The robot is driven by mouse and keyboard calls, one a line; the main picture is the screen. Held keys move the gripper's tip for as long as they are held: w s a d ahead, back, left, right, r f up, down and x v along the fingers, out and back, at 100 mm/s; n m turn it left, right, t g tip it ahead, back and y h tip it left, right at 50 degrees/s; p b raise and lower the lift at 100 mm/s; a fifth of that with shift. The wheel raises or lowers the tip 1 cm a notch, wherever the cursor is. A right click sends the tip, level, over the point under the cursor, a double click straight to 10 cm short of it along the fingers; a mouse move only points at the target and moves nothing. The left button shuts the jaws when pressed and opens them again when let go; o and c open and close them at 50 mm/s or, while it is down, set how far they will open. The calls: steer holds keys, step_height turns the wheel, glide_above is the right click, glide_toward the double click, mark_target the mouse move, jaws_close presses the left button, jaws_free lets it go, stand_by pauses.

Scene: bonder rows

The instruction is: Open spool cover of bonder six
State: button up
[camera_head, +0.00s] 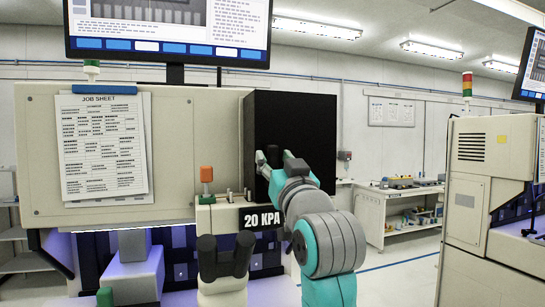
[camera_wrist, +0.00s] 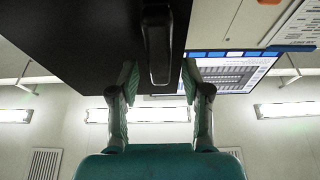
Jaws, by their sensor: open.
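The black box-shaped spool cover (camera_head: 300,120) is on the right side of the beige bonder (camera_head: 195,125). It looks shut. In the wrist view the cover (camera_wrist: 75,40) fills the upper left, with a dark bar handle (camera_wrist: 157,50) on its face. My gripper (camera_head: 273,157) is at the lower front of the cover in the head view. In the wrist view my gripper (camera_wrist: 159,80) is open, its two fingertips apart on either side of the handle's end. I cannot tell whether they touch it. No bonder number is readable.
A job sheet (camera_head: 102,150) hangs on the bonder's front. A monitor (camera_head: 170,30) is above. An orange-capped part (camera_head: 206,180) and a "20 KPA" label (camera_head: 262,218) are left of my arm. Another machine (camera_head: 490,190) stands right, with open floor between.

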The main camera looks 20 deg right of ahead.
steer(key=shift+x, duration=1.15)
jaws_close()
steer(key=shift+s+d, duration=0.1)
